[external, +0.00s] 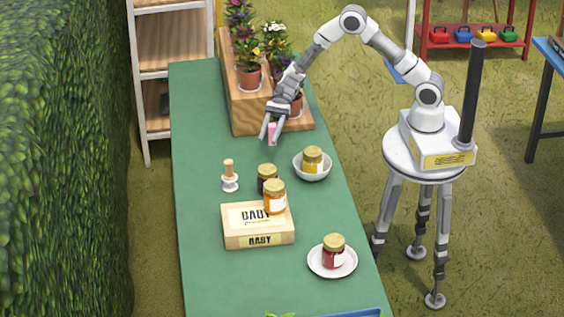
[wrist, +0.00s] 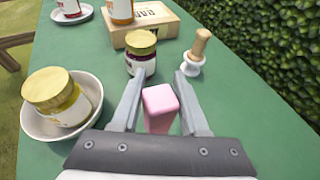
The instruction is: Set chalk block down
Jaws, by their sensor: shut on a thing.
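The chalk block is a small pink block (external: 272,133); it also shows in the wrist view (wrist: 160,103). My gripper (external: 273,138) is shut on it, with one finger on each side in the wrist view (wrist: 157,110). The block is held above the green table (external: 215,110), and its lower end is hidden in the wrist view. In the external view it hangs just in front of the wooden plant stand.
A bowl with a yellow jar (external: 313,160), a dark jar (external: 267,178), a small wooden-handled item on a white base (external: 229,177), and a box (external: 258,225) bearing an orange jar (external: 274,197) stand nearby. A plate holds a red jar (external: 333,252). The table's left side is clear.

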